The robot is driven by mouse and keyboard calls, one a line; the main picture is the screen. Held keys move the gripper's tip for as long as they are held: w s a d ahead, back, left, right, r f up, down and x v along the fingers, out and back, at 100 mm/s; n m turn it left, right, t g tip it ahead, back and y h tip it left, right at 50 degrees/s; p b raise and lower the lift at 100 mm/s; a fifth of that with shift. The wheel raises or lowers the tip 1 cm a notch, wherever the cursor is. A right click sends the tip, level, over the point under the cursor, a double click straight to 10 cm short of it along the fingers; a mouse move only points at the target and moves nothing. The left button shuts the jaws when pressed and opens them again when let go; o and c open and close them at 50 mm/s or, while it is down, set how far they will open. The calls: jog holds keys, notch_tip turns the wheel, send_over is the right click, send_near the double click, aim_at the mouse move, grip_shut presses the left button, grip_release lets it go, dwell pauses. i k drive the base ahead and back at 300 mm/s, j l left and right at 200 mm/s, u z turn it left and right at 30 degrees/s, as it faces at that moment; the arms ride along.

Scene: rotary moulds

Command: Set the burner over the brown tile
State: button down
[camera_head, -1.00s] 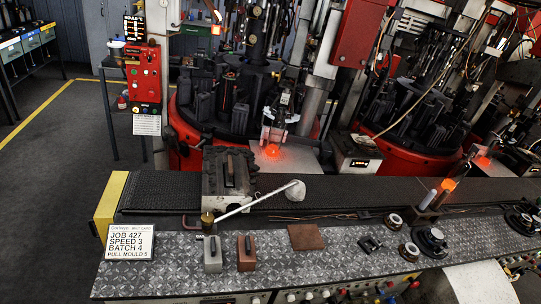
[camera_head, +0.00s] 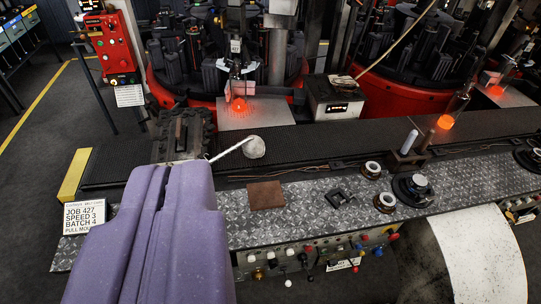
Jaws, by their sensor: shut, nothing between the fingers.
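The flat brown tile (camera_head: 265,195) lies bare on the patterned metal bench top, right of my gripper. I cannot tell for certain which thing is the burner. A brown block with a pale upright tube (camera_head: 409,147) stands at the back right of the bench. A black round piece with a shiny top (camera_head: 412,187) sits just in front of it. My purple gripper (camera_head: 182,168) fills the lower left, its fingers side by side, shut and empty.
Small ring-shaped pieces (camera_head: 384,203) and a black bracket (camera_head: 341,198) lie right of the tile. A dark ribbed block (camera_head: 183,135) stands behind my gripper. A black conveyor (camera_head: 310,150) runs behind the bench, with glowing glass (camera_head: 239,106) beyond. Knobs line the bench front.

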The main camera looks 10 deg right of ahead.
aim_at(252, 147)
jog(key=i+z, duration=0.4)
jog(key=i, duration=1.55)
